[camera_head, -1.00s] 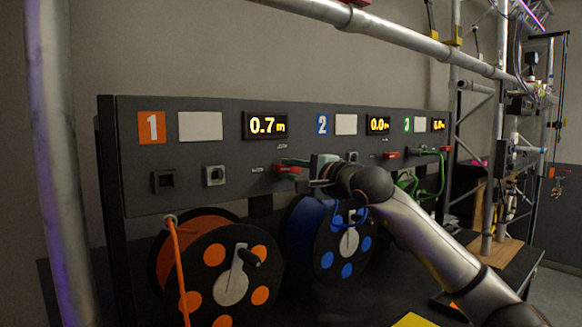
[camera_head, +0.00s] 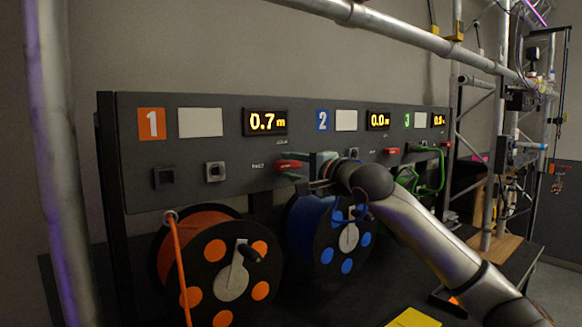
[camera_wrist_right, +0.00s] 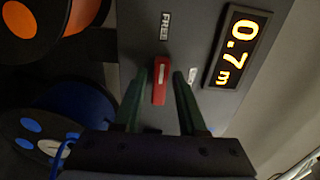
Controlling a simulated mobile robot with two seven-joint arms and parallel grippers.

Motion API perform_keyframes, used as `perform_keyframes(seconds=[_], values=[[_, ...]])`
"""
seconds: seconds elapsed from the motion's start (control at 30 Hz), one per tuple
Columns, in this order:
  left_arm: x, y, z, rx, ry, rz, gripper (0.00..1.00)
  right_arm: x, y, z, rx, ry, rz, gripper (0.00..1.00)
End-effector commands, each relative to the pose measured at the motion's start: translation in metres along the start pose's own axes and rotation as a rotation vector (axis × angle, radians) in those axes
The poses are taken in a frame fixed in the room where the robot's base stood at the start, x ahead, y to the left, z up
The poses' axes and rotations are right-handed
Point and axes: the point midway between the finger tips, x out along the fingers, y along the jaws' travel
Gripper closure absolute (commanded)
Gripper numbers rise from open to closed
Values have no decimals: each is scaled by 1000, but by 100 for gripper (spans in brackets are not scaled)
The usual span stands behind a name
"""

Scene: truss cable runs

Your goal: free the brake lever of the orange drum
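The orange drum (camera_head: 210,264) stands below panel section 1, with black flanges and an orange cable rising at its left. Its red brake lever (camera_head: 288,163) is on the panel, right of the FREE label and below the LOCK label. My left gripper is not in view.
The display (camera_head: 266,122) reads 0.7 m. A blue drum (camera_head: 325,238) stands right of the orange one, under my right arm. Another red lever (camera_head: 391,151) and green cable (camera_head: 430,177) are farther right. A truss pipe (camera_head: 400,35) crosses above the panel.

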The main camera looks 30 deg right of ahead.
Motion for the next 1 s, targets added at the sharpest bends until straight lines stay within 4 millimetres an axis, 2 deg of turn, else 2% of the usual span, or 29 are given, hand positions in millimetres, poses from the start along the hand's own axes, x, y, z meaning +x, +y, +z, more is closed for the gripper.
perform_keyframes(seconds=[0.1,0.33,0.47,0.57,0.7,0.9,1.0], values=[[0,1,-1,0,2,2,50,0,0,0,1,0,0,48],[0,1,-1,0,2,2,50,-1,0,0,2,0,0,48],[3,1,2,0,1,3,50,-9,2,-1,2,0,0,48],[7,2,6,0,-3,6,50,-24,3,-1,0,1,-2,48],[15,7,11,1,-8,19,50,-56,4,-1,-3,3,-1,48],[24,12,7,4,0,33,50,-98,3,-1,-2,3,-1,48],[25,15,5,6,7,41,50,-111,2,-1,-1,2,0,48]])
